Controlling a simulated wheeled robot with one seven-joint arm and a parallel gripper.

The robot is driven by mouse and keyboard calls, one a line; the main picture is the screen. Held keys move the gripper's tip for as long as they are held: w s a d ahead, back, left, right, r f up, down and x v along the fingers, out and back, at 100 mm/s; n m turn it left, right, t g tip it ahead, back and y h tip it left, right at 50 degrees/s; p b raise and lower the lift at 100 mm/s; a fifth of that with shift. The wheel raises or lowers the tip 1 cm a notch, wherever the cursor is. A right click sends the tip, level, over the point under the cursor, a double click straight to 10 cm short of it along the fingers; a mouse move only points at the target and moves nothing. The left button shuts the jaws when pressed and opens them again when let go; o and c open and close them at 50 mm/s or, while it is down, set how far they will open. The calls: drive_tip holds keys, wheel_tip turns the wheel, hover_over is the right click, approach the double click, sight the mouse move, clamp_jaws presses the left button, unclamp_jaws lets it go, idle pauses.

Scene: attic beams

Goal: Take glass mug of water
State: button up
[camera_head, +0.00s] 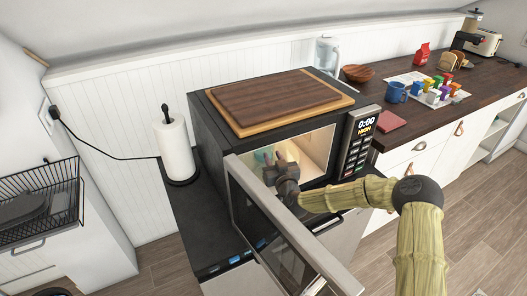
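My gripper (284,168) reaches into the lit opening of the black microwave (219,158). The microwave door (290,243) stands wide open, swung toward the front, and my arm passes over it. Small teal and pinkish shapes show just left of my gripper inside the microwave; they are too small to make out. I cannot clearly see a glass mug of water; my gripper and the microwave's frame hide part of the inside. Whether my gripper is open or shut does not show.
A wooden board (281,99) lies on the microwave. A paper towel roll (174,148) stands to its left. On the dark counter at right are a clear pitcher (327,54), a wooden bowl (357,73), a blue mug (396,92) and several colourful jars. A wire basket (40,203) is at far left.

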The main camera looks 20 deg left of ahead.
idle(0.4)
clamp_jaws()
drive_tip(key=shift+r, duration=0.1)
drive_tip(key=shift+s+d+r+b, duration=0.1)
drive_tip(key=shift+d+r+b, duration=0.05)
drive_tip(key=shift+r+b, duration=0.2)
wheel_tip(320, 180, up, 7)
drive_tip(key=shift+f+b, duration=0.15)
drive_tip(key=shift+b, duration=0.2)
drive_tip(key=w+d+b+v, duration=0.2)
drive_tip(key=b+v, duration=0.1)
drive_tip(key=v, duration=1.6)
drive_tip(key=shift+d+f, duration=0.25)
drive_tip(key=shift+d, duration=0.3)
